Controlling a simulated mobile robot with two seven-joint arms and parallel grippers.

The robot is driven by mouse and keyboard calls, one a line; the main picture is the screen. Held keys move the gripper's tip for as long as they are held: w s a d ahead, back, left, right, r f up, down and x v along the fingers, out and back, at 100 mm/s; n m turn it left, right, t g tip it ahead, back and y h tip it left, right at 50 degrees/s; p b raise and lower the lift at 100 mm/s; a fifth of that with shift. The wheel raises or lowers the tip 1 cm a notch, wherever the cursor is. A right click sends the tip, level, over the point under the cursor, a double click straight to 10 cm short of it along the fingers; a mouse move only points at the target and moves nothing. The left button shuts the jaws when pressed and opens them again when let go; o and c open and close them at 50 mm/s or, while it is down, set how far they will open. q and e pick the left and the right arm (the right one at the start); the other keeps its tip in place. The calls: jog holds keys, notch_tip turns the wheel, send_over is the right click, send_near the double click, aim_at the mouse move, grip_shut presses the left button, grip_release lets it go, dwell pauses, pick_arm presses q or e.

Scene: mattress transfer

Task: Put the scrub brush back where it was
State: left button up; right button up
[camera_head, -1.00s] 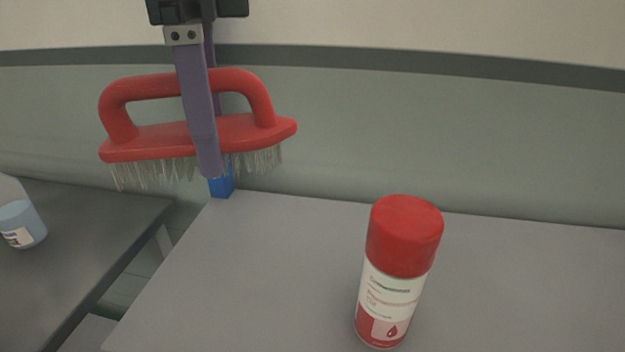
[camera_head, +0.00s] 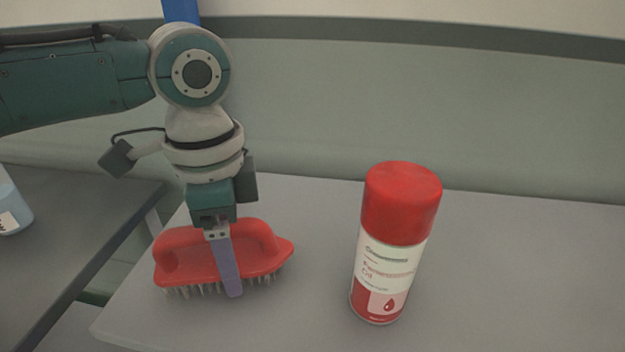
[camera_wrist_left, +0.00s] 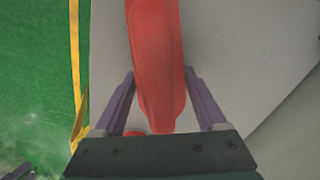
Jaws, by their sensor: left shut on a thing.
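The red scrub brush (camera_head: 262,245) with pale bristles is at the left part of the grey table, bristles down. Its bristles are at or very near the table top; I cannot tell whether they touch. My left gripper (camera_head: 233,292) comes down from above and is shut on the brush, one purple finger showing in front of it. In the left wrist view the brush (camera_wrist_left: 158,60) runs between the two purple fingers (camera_wrist_left: 160,95). The far finger is hidden in the head view. My right gripper is not in view.
A red-capped spray can (camera_head: 385,270) stands upright on the grey table (camera_head: 500,270), right of the brush. A darker table (camera_head: 70,230) with a pale blue bottle (camera_head: 10,210) lies across a gap at left. The table's right side is clear.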

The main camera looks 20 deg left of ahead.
pick_arm(q)
jog(key=shift+f, duration=0.35)
jog(key=shift+f, duration=0.15)
jog(key=o, duration=1.5)
jog(key=shift+o, duration=0.2)
notch_tip(320, 180, up, 12)
jog(key=shift+r+p, duration=0.2)
jog(key=shift+p, duration=0.25)
